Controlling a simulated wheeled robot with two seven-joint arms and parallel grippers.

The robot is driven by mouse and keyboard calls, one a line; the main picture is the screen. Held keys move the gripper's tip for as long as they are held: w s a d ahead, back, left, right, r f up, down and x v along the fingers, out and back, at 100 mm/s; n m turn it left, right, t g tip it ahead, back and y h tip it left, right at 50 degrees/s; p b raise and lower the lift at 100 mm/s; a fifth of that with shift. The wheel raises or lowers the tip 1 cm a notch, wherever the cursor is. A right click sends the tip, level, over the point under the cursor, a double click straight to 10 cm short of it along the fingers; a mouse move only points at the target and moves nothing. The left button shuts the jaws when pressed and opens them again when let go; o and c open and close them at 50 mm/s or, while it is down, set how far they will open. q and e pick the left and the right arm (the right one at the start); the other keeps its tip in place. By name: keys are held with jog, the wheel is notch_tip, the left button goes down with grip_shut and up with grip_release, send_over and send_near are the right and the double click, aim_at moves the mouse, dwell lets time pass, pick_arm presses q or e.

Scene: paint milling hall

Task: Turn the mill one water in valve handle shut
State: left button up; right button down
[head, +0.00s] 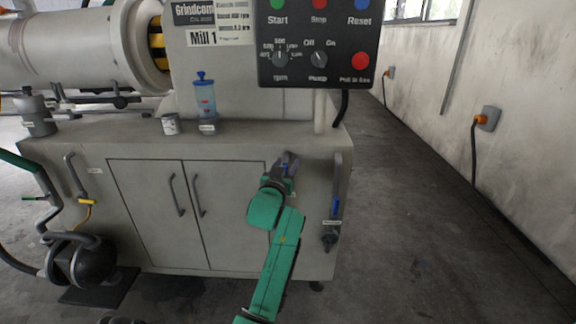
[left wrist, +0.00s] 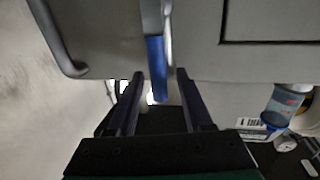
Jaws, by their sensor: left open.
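My left gripper (head: 279,175) is in front of the upper right part of the grey mill cabinet. In the left wrist view its two dark fingers (left wrist: 159,74) are open, with a blue valve handle (left wrist: 156,66) between them. A gap shows on each side of the handle. In the head view only a bit of this blue handle (head: 285,167) shows, and the gripper hides most of its valve. I cannot read any label there. A second blue-handled valve (head: 335,208) hangs on a grey pipe to the right. My right gripper is not in view.
The mill cabinet (head: 145,152) has two closed doors left of my gripper. A control panel (head: 318,45) overhangs its top. A black pump (head: 85,262) sits low left. The floor to the right is clear.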

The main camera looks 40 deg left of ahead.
pick_arm(q)
jog(key=shift+x, duration=0.95)
grip_shut()
jog(key=shift+f, duration=0.1)
dwell(0.5)
